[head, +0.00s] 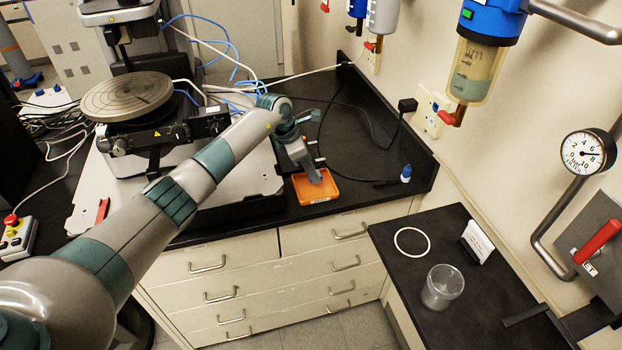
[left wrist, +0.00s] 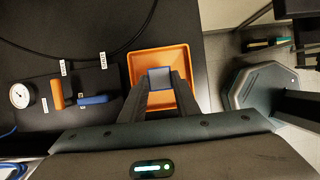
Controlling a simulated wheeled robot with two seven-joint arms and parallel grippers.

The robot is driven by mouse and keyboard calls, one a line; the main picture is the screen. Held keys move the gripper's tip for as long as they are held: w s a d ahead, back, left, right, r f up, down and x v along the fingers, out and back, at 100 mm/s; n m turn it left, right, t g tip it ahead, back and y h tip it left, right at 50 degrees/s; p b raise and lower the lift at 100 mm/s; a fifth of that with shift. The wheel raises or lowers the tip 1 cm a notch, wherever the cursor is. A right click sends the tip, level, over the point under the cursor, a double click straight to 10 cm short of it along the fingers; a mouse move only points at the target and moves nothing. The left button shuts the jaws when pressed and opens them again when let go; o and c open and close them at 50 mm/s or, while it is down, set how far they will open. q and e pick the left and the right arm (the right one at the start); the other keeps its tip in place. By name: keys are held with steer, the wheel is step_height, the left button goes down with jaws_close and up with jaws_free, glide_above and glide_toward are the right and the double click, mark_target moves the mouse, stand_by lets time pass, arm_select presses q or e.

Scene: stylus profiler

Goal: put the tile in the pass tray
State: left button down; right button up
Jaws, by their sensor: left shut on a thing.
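An orange tray (head: 333,190) lies on the black bench top near its front edge. It also shows in the left wrist view (left wrist: 142,60). My left gripper (head: 316,179) points down over the tray. In the left wrist view its two fingers (left wrist: 160,82) are shut on a small grey square tile with blue edges (left wrist: 160,74). The tile appears inside the tray's outline; I cannot tell whether it touches the tray floor. The tile is hidden by the gripper in the head view. My right gripper is not in view.
The profiler with its round stage (head: 127,97) stands left of the tray. A lower side table (head: 405,275) holds a beaker (head: 442,287).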

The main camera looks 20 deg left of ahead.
arm_select(q)
steer(key=shift+f+p, duration=0.2)
steer(key=shift+p, duration=0.1)
step_height(320, 180, down, 3)
steer(key=shift+r+p, duration=0.1)
steer(key=shift+p, duration=0.8)
steer(key=shift+f, duration=0.3)
steer(key=shift+f, duration=0.25)
steer(key=c, duration=1.4)
jaws_free()
steer(key=shift+r, duration=0.1)
steer(key=shift+o, duration=0.2)
steer(key=shift+r, duration=0.1)
